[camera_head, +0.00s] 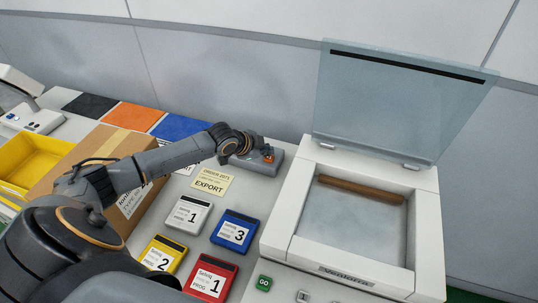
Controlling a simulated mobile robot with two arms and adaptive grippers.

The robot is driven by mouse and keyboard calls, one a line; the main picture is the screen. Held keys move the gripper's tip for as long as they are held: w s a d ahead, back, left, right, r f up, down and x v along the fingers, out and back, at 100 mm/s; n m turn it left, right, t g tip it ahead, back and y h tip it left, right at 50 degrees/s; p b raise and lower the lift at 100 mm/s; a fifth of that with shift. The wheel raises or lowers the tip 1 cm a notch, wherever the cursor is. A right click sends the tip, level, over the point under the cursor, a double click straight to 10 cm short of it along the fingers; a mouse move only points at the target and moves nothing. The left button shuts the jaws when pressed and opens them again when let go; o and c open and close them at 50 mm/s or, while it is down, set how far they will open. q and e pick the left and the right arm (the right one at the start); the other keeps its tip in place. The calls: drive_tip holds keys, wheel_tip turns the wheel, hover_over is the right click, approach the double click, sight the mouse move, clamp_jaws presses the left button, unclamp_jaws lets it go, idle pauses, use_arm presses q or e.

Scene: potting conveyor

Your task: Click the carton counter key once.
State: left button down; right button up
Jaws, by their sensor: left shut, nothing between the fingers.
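The carton counter (264,168) looks like the small grey box at the back of the table, left of the white machine. My left arm reaches across to it from the left. My left gripper (267,152) is shut and empty, its tips at the top of the grey box. My right gripper is not in view.
A white machine (431,230) with its clear lid (400,105) raised stands close on the right. A brown carton (75,160) and a yellow bin (30,160) stand at left. Several numbered cartridges, including a blue one (235,231), and an EXPORT card (211,184) lie in front.

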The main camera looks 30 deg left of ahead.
sight(267, 159)
use_arm(q)
drive_tip(key=shift+r, duration=0.1)
wheel_tip(267, 159, up, 5)
drive_tip(key=p, duration=0.5)
idle(0.5)
drive_tip(key=shift+s+f, duration=0.1)
drive_tip(key=shift+f, duration=0.1)
